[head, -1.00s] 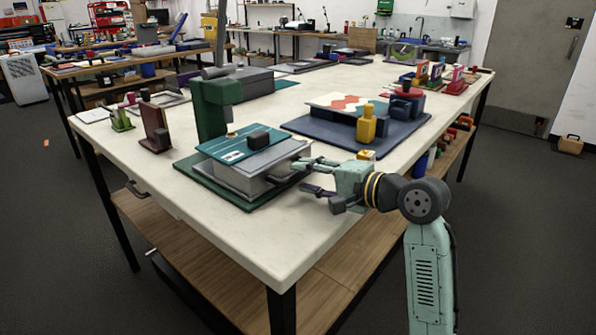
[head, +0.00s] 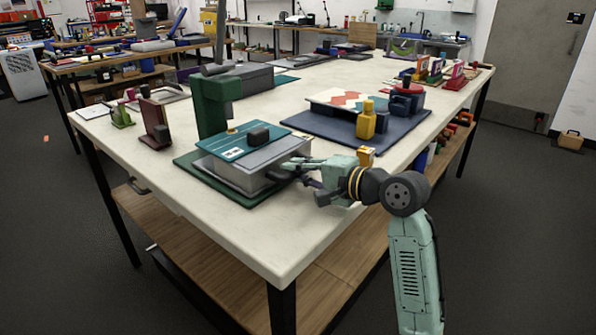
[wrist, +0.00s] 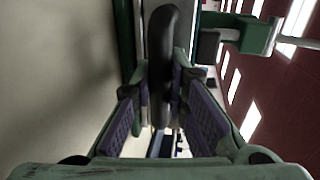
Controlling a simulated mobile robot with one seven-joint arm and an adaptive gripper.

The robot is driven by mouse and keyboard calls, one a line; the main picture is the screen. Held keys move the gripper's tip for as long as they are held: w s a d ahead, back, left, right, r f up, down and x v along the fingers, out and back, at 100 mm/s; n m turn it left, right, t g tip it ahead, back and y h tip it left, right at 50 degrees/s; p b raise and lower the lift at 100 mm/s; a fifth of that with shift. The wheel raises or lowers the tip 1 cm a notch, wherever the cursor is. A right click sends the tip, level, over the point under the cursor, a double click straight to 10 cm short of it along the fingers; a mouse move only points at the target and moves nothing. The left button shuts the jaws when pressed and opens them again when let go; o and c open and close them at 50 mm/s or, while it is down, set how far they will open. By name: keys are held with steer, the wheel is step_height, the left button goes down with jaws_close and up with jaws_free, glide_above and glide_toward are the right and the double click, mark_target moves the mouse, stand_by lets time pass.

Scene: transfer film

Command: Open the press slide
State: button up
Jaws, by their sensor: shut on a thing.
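The press stands on the near part of the white table. It has a green column (head: 212,108), a green base plate (head: 190,160) and a grey block-shaped slide (head: 232,178). A teal plate (head: 232,146) with a black knob (head: 258,134) lies on top of the slide. My gripper (head: 290,172) is at the slide's right side. In the wrist view its two purple-padded fingers (wrist: 163,100) are shut on a dark rounded handle (wrist: 164,50), which stands between them. In the head view the fingers mostly hide the handle.
To the right is a blue board (head: 310,125) with a patterned panel (head: 345,101) and a yellow bottle-like block (head: 366,122). A brown stand (head: 156,125) is at the left. The table's near corner (head: 270,250) is clear.

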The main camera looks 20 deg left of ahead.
jaws_close()
steer(key=f+p+v, duration=0.2)
steer(key=v, duration=1.1)
steer(key=shift+d+f, duration=0.35)
steer(key=shift+d, duration=0.1)
steer(key=shift+s, duration=0.15)
steer(key=o, duration=0.7)
jaws_free()
steer(key=shift+d, duration=0.1)
steer(key=v, duration=1.2)
